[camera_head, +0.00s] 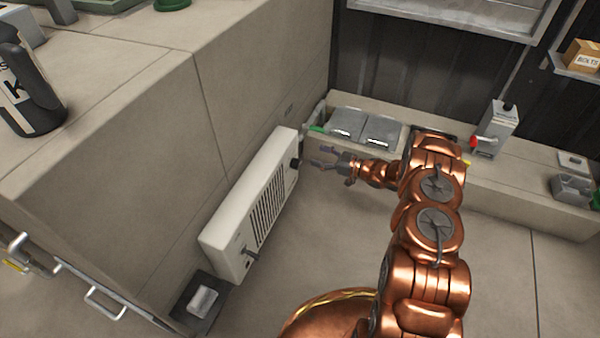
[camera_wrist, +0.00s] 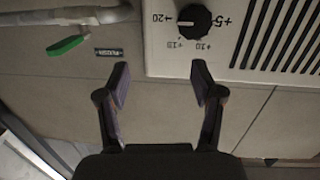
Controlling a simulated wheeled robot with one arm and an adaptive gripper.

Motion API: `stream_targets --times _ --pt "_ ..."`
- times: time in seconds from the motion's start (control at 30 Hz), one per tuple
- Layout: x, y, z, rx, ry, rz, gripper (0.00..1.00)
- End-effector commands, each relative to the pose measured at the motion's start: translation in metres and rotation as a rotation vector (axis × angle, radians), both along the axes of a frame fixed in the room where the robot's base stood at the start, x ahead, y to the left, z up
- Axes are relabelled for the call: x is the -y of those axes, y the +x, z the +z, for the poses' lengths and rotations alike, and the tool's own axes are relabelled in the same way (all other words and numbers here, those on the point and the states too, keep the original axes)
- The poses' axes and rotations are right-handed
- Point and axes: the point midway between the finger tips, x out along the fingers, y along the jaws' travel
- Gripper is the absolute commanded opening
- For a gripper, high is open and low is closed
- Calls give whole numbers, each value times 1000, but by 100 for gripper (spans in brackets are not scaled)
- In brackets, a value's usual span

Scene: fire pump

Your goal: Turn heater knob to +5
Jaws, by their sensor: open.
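The heater (camera_head: 225,232) is a long white box with a dark slotted grille, against the side of the beige block in the head view. Its black round knob (camera_head: 295,164) is at the far end. In the wrist view the knob (camera_wrist: 196,20) shows at the top, with +20 on its left, +5 on its right and other marks below. A white mark on the knob appears to face left, toward +20. My gripper (camera_head: 325,158) is open and empty, just right of the knob in the head view. In the wrist view its fingers (camera_wrist: 161,78) are apart, below and left of the knob, not around it.
A green-handled lever (camera_wrist: 68,46) on a pipe and a small dark label (camera_wrist: 108,53) are left of the heater. A grey box with a red-tipped switch (camera_head: 495,130) stands on the ledge behind my arm. The floor right of the heater is open.

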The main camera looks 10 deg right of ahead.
Motion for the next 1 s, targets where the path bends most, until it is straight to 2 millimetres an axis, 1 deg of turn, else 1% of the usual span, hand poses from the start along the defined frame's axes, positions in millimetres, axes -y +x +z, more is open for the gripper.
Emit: stream_targets --times 0.03,0.1,0.2,0.33,0.47,0.8,1.0 --pt "-2 -9 -19 1 25 20 67" --pt "-6 -20 -28 6 58 48 67" --pt "-10 -30 -37 9 85 74 67" --pt "-14 -33 -39 13 99 88 67" --pt "-24 -26 -40 12 101 91 67" --pt "-63 2 -40 15 100 91 67" --pt "-74 10 -38 14 101 89 67"
